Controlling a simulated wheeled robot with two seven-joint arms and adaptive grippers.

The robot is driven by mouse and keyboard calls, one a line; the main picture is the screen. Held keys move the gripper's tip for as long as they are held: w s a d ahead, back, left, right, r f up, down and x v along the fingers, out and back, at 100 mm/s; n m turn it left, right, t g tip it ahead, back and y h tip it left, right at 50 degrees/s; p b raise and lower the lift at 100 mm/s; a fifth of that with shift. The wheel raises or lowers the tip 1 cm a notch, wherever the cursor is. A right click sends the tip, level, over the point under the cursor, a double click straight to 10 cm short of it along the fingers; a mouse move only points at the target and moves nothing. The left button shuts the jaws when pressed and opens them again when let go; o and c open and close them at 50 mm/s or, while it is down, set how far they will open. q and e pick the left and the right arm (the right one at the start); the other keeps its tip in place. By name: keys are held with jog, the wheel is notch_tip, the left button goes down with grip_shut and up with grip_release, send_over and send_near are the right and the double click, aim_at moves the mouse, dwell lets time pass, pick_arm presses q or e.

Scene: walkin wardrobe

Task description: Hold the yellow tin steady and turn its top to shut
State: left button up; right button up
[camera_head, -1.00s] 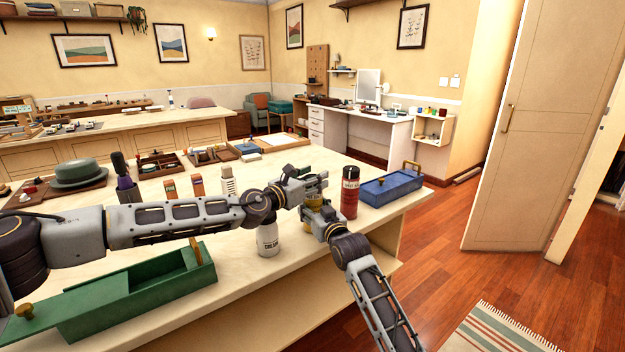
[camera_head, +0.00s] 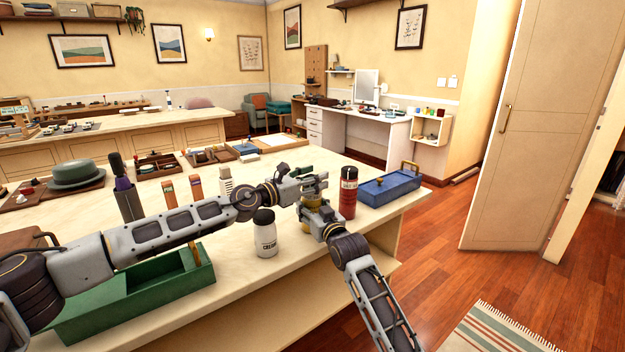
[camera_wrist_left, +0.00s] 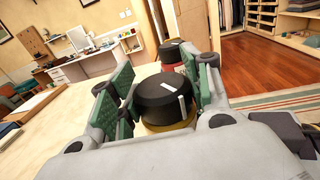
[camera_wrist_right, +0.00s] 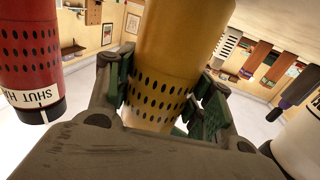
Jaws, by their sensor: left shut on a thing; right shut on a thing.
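The yellow tin (camera_wrist_right: 165,60) has rows of black dots and fills the middle of the right wrist view. My right gripper (camera_wrist_right: 158,105) is shut around its body; in the head view this gripper (camera_head: 314,214) is low at the table's right part and hides most of the tin. The tin's black top (camera_wrist_left: 165,98), with a white mark, sits over a yellow rim in the left wrist view. My left gripper (camera_wrist_left: 162,92) is shut on the top, one green pad either side. In the head view it (camera_head: 312,184) is directly above my right gripper. Whether the top is fully closed cannot be told.
A red tin (camera_head: 348,196) stands close right of the grippers, before a blue box (camera_head: 391,188). A white cream jar (camera_head: 266,236) stands to the left, near the table's front edge. A green box (camera_head: 145,292) lies farther left, under my left arm.

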pick_arm(q)
jog(key=shift+a+m+g+h, duration=0.3)
jog(key=shift+g, duration=0.1)
dwell(0.4)
jog(key=o, duration=1)
jog(key=shift+w+f, duration=0.1)
jog(key=shift+o, duration=0.2)
jog(key=shift+a, duration=0.25)
jog(key=v, duration=1.1)
jog(key=shift+s+a, duration=0.2)
jog(key=shift+s, duration=0.2)
